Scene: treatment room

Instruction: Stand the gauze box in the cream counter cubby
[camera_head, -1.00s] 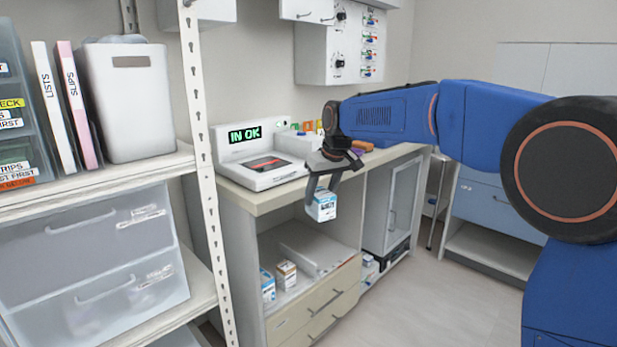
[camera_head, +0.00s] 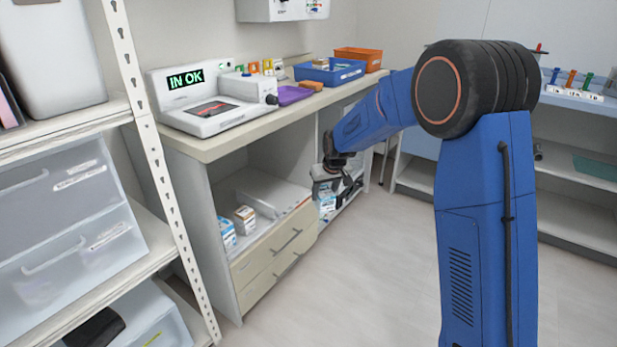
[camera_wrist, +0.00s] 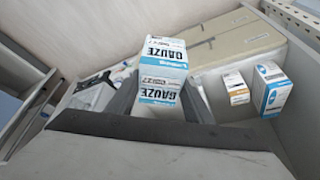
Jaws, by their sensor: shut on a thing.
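The gauze box (camera_head: 327,204), white and blue, is held in my gripper (camera_head: 333,187) below counter height, right of the cubby opening in the head view. In the wrist view my gripper (camera_wrist: 159,98) is shut on the gauze box (camera_wrist: 163,60), whose "GAUZE" print faces the camera. The cream counter (camera_head: 240,140) has an open cubby (camera_head: 288,192) above two drawers. A blue-and-white box (camera_head: 227,236) and a smaller white-and-brown box (camera_head: 244,219) stand at the cubby's left; both show in the wrist view.
A grey-white low divider (camera_head: 258,204) lies along the cubby floor. The cream drawers (camera_head: 275,262) are shut below it. A perforated shelf post (camera_head: 160,170) stands left of the counter. A device reading "IN OK" (camera_head: 210,105) sits on top. Floor in front is clear.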

